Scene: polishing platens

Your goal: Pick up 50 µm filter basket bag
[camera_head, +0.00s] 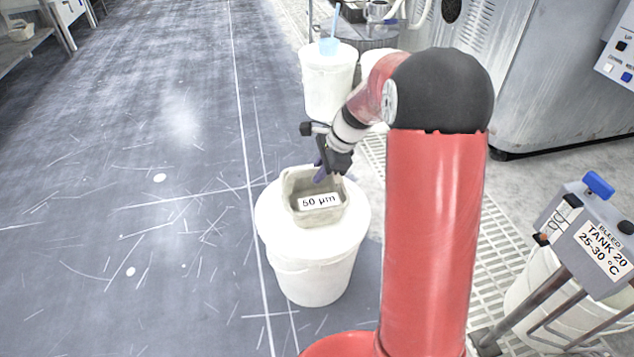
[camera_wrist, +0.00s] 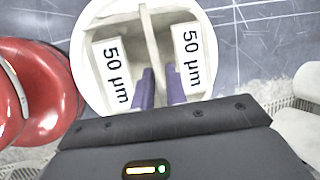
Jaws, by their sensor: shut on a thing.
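The 50 µm filter basket bag (camera_head: 318,216) is a pale, open-topped basket with a white "50 µm" label, at the top of a white bucket (camera_head: 312,272). In the wrist view, two "50 µm" labels on the basket (camera_wrist: 113,72) face up, with a pale divider between them. My gripper (camera_head: 321,174) reaches down to the basket from behind. Its purple fingers (camera_wrist: 160,86) are close together, shut on the divider of the basket. The fingertips' exact contact is partly hidden.
Another white bucket (camera_head: 329,85) with a light blue scoop (camera_head: 330,44) stands behind. A grey box labelled "BLEED TANK 20" (camera_head: 596,240) is at right. A steel machine (camera_head: 556,84) fills the back right. The dark, scratched floor (camera_head: 120,200) at left is open.

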